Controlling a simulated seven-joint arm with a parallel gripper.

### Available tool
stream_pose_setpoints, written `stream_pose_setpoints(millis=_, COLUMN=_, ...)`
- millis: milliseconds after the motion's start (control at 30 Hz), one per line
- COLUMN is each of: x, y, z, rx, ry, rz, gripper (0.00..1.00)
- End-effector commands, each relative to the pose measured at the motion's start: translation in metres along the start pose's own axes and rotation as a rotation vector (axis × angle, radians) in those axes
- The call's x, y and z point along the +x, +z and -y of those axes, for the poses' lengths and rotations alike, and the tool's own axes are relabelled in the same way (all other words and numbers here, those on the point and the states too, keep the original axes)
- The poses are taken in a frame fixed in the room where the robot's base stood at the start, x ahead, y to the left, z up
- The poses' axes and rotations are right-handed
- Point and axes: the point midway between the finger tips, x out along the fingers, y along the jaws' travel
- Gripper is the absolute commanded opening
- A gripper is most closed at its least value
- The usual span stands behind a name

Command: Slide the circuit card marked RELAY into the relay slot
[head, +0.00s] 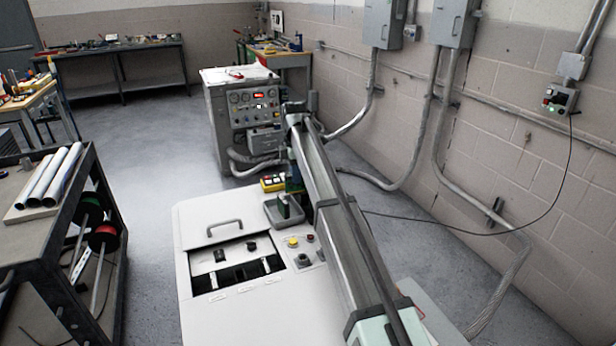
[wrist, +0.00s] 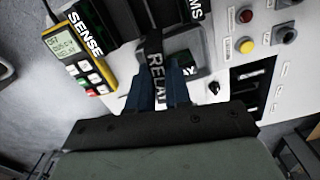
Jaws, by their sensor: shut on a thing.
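My gripper (wrist: 173,82) has blue fingers, shut on the dark card lettered RELAY (wrist: 155,66). In the head view my gripper (head: 294,184) is low over the grey card tray (head: 270,214), behind the slot bay. The tray also shows in the wrist view (wrist: 207,45); I cannot tell whether the held card touches it. A black card lettered SENSE (wrist: 86,34) and another ending in MS (wrist: 193,10) are beside the held card. The slot bay (head: 236,268) is a dark opening in the white cabinet top; its labels are too small to read.
A yellow handheld meter (wrist: 72,48) lies left of the tray. Yellow and red buttons (head: 293,242) and a dark knob (head: 303,260) stand right of the bay. A lid with a handle (head: 224,227) is behind the bay. The front cabinet top (head: 245,320) is clear.

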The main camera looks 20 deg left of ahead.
Motion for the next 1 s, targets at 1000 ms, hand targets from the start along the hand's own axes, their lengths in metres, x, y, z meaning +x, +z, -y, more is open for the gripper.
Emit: stream_pose_setpoints(millis=1000, x=0.037, y=-0.175, z=0.174, rx=1.076, ry=0.0, rz=0.001, gripper=0.0)
